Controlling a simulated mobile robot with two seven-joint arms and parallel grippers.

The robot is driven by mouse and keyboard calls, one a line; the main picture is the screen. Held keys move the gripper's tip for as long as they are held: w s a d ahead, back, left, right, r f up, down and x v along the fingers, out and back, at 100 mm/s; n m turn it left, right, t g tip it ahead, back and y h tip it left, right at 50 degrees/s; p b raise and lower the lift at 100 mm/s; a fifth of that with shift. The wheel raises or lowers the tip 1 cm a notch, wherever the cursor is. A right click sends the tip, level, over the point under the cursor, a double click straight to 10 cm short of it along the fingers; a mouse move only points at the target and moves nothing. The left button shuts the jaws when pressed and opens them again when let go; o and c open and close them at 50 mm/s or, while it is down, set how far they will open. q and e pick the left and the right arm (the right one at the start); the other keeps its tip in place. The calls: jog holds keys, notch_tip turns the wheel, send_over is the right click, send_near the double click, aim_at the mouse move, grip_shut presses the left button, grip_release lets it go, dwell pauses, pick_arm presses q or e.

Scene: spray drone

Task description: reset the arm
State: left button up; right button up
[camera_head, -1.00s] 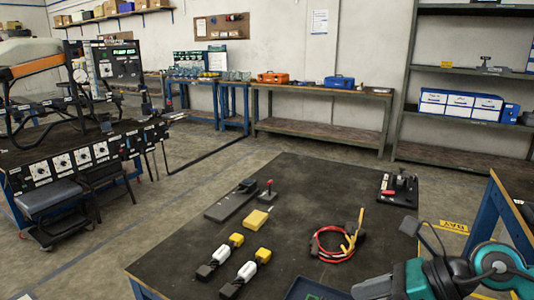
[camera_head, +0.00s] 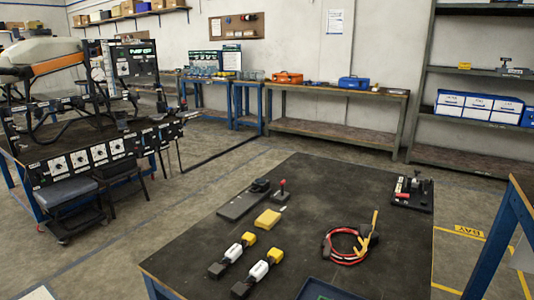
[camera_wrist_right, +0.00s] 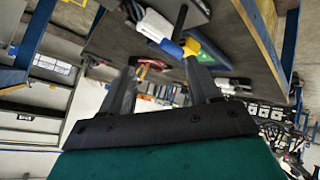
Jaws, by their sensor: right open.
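My right gripper (camera_wrist_right: 161,78) shows only in the right wrist view. Its two dark fingers stand apart with nothing held between them. The view is tilted, and the dark work table (camera_wrist_right: 115,38) fills its upper part, beyond the fingers. My right arm is out of the head view. My left arm and gripper show in neither view. In the head view the work table (camera_head: 330,205) stands in front of me.
The table holds a yellow block (camera_head: 268,219), a red cable coil (camera_head: 346,245), two yellow-and-white connectors (camera_head: 232,255), a grey plate tool (camera_head: 243,203) and a black fixture (camera_head: 412,193). A dark tray (camera_head: 328,290) is at the near edge. Another blue-legged table (camera_head: 498,240) stands at right.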

jog(key=s+a+f+m+g+y, duration=0.25)
jog(key=s+f+g, duration=0.35)
jog(key=s, duration=0.6)
pick_arm(q)
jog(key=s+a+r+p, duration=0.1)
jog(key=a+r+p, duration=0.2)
jog(key=p, duration=0.6)
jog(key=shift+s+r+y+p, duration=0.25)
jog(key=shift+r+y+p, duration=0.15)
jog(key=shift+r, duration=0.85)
pick_arm(e)
jog(key=w+a+r+t+y, duration=0.1)
jog(key=w+a+t, duration=0.2)
jog(key=w+t, duration=0.4)
jog(key=shift+w+r, duration=0.15)
jog(key=shift+w, duration=0.5)
